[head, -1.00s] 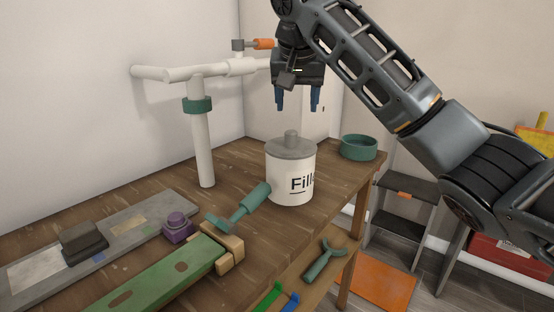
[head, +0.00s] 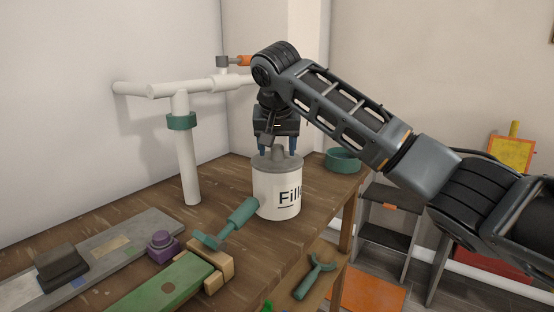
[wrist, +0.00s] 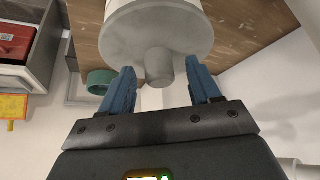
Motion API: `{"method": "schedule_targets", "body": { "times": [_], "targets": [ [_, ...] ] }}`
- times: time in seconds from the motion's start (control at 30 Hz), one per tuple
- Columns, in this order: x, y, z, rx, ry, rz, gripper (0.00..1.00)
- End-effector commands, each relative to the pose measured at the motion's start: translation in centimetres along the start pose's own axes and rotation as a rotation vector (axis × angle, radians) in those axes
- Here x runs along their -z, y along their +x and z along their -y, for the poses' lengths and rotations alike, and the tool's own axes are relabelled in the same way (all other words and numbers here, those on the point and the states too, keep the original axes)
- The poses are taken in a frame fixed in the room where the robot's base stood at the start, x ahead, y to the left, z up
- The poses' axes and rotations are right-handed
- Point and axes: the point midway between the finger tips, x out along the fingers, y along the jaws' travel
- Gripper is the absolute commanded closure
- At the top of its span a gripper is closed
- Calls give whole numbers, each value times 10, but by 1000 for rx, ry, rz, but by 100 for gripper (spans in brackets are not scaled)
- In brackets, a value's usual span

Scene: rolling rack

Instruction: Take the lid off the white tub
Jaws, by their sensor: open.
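The white tub (head: 277,198), lettered "Fill", stands upright on the wooden workbench. Its grey lid (head: 283,163) is on it, with a short round knob (head: 278,152) on top. My gripper (head: 278,148) points down just above the lid. Its blue fingers are open and stand to either side of the knob in the head view. In the wrist view the knob (wrist: 159,68) shows between and just beyond the two open fingertips (wrist: 163,78), with a gap on each side. Nothing is held.
A teal-handled tool (head: 230,222) lies close against the tub's front left. A green bowl (head: 342,160) stands behind it to the right. A white pipe stand (head: 188,160) rises at the left. The bench's right edge is near the tub.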

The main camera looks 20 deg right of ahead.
Motion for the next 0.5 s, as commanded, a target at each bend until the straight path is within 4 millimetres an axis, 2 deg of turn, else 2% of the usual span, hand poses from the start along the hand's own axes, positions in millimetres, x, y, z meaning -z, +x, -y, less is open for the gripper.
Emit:
{"method": "schedule_targets", "body": {
  "times": [0.17,0.5],
  "targets": [
    [0,0,0,0,0,0,40],
    [0,0,0,0,0,1,72]
  ]
}}
